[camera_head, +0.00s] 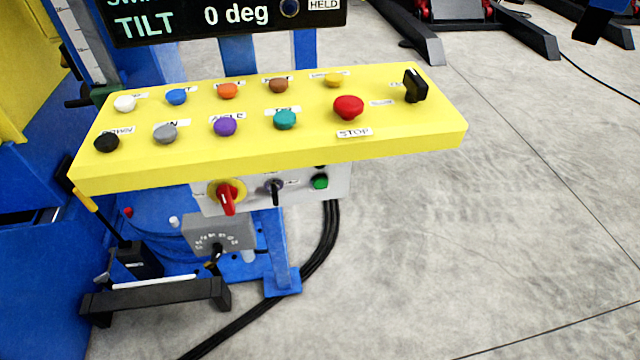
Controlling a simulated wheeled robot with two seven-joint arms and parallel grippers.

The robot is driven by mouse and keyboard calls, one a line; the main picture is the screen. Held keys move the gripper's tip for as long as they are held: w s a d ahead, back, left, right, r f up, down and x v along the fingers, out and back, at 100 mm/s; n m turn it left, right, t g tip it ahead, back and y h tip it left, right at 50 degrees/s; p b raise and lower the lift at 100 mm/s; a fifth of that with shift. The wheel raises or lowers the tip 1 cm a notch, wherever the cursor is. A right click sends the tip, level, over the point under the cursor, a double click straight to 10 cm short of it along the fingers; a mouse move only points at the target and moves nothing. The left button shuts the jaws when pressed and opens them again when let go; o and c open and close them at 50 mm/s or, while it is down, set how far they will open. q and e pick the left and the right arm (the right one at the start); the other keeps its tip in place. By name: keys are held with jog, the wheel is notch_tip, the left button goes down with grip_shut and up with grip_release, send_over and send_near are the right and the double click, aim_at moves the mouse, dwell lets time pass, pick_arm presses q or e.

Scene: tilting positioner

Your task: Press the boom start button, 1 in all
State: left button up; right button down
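A yellow control panel (300,147) carries two rows of coloured buttons. Its back row has a white button (124,103), a blue one (176,97), an orange one (228,90), a brown one (278,85) and a small yellow one (333,80). A green button (320,182) sits on the grey box (340,183) below the panel. I cannot read which label says boom start. Neither gripper can be made out in the head view.
A red mushroom button (348,106) labelled STOP and a black switch (415,86) are at the panel's right. The front row has black, grey, purple and teal buttons. A display (230,18) reads TILT 0 deg. Black cables (322,245) hang below.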

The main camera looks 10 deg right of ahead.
pick_arm(q)
jog(key=shift+w, duration=0.4)
jog(key=shift+s, duration=0.15)
jog(key=shift+s, duration=0.4)
jog(key=shift+w, duration=0.4)
